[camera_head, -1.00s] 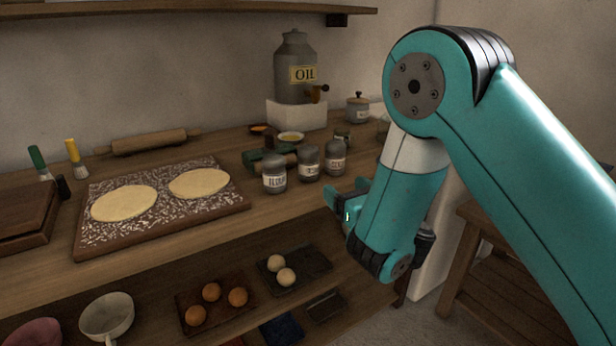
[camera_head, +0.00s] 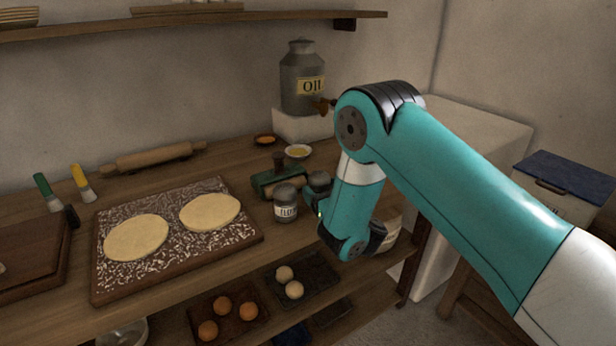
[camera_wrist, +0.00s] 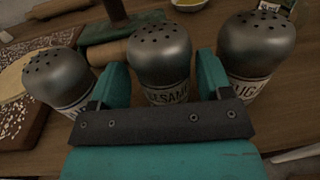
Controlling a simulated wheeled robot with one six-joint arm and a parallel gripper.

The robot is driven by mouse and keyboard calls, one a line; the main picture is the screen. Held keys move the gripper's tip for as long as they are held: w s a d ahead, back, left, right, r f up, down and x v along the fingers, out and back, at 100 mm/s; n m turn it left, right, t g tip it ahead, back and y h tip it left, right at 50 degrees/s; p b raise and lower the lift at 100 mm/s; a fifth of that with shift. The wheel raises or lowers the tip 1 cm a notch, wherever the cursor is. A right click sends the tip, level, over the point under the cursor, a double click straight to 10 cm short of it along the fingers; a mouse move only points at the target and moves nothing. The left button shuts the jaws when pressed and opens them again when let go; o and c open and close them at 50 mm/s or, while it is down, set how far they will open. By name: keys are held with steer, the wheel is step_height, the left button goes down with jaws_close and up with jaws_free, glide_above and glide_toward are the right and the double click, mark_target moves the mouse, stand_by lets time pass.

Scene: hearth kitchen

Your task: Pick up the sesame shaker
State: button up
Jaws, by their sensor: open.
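The sesame shaker (camera_wrist: 165,62) has a grey domed lid with holes and a label, partly hidden, reading "ESAM". It stands upright in the middle of the wrist view. My gripper (camera_wrist: 162,82) is open, with one teal finger on each side of the shaker's body; I cannot tell whether they touch it. In the head view my gripper (camera_head: 317,208) is beside the shakers, mostly hidden by my arm. A domed lid shows behind it, probably the sesame shaker (camera_head: 318,182).
The flour shaker (camera_head: 285,205) stands close on the left and the sugar shaker (camera_wrist: 257,55) close on the right. A green tool with a wooden roller (camera_head: 280,181) lies behind. A dough board (camera_head: 245,236) is further left. An oil can (camera_head: 301,75) stands at the back.

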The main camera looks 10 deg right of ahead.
steer(key=shift+w+r+p, duration=0.2)
steer(key=shift+w+p, duration=0.3)
steer(key=shift+w, duration=0.2)
steer(key=shift+w+f, duration=0.15)
steer(key=shift+a, duration=0.15)
steer(key=c, duration=0.7)
steer(key=shift+c, duration=0.2)
